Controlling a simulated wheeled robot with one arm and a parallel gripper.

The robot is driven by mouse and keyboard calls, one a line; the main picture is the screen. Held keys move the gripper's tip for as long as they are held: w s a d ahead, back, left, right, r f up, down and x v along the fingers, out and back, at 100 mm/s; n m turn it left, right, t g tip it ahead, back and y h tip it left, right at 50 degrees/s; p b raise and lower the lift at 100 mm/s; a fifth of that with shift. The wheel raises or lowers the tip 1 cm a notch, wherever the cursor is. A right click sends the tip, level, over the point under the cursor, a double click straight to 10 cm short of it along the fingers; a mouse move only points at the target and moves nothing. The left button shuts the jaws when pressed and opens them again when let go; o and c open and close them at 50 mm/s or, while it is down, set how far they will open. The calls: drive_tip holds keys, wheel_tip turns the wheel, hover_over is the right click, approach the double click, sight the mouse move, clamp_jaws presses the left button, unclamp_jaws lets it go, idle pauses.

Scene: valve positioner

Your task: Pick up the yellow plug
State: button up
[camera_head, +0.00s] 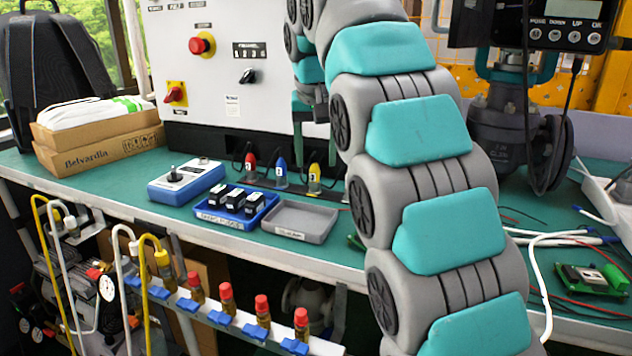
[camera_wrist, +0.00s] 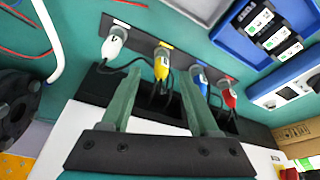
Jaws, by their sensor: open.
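The yellow plug (camera_head: 314,181) stands upright in a dark strip at the back of the green bench, in front of the white panel. In the wrist view the yellow plug (camera_wrist: 162,66) shows between the fingertips of my gripper (camera_wrist: 160,72), with bench visible on both sides of it. My gripper is open and empty. In the head view my gripper (camera_head: 318,143) hangs point-down above the yellow plug, partly hidden by my arm. I cannot tell the exact gap from fingertips to plug.
The blue plug (camera_wrist: 198,80) and red plug (camera_wrist: 228,92) stand on one side of it, the white plug (camera_wrist: 114,44) on the other. Black cables run behind them. A blue bin (camera_head: 236,211), a grey tray (camera_head: 301,220) and a control box (camera_head: 187,181) stand in front.

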sight(315, 166)
drive_tip(key=shift+x, duration=2.6)
drive_tip(key=shift+w+a+r, duration=0.15)
drive_tip(key=shift+w, duration=0.05)
drive_tip(key=shift+c, duration=0.4)
clamp_jaws()
